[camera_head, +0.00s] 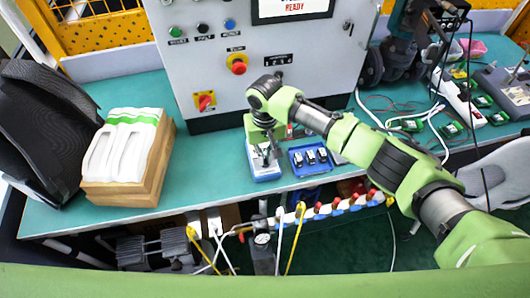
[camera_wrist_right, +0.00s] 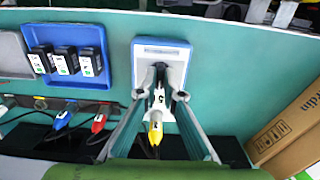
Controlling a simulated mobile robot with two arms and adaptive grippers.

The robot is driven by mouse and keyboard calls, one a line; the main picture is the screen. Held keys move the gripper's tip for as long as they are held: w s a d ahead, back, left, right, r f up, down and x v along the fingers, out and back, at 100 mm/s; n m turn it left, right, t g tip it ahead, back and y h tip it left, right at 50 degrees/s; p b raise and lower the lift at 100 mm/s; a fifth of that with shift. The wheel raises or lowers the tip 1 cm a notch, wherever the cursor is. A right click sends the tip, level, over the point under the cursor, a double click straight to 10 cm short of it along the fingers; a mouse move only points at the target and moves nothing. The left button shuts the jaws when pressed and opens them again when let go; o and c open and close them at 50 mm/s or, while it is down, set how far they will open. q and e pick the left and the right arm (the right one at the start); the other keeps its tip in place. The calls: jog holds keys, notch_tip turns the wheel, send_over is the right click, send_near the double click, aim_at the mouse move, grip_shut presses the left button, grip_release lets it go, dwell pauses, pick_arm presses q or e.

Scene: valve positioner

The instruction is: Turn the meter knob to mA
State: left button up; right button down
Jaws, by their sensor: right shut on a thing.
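A blue and white block, which looks like the meter (camera_head: 265,175), lies on the green table near its front edge. It also shows in the wrist view (camera_wrist_right: 176,47), with a pale face and a blue rim. My right gripper (camera_head: 265,155) reaches down onto it. In the wrist view the two long fingers of this gripper (camera_wrist_right: 168,82) come together at a dark part on the block, and it is shut on it. This looks like the meter knob, but the fingers hide most of it. The knob's markings and setting cannot be read. My left gripper is not in view.
A blue tray (camera_head: 292,161) with several small black and white modules lies close beside the meter. A grey control cabinet (camera_head: 190,70) stands behind. Cables and circuit boards (camera_head: 450,129) lie at right. Table between box and meter is clear.

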aim_at(265, 159)
dwell(0.4)
jog(key=c, duration=2.2)
grip_release()
notch_tip(265, 159, up, 12)
jog(key=shift+r, duration=0.1)
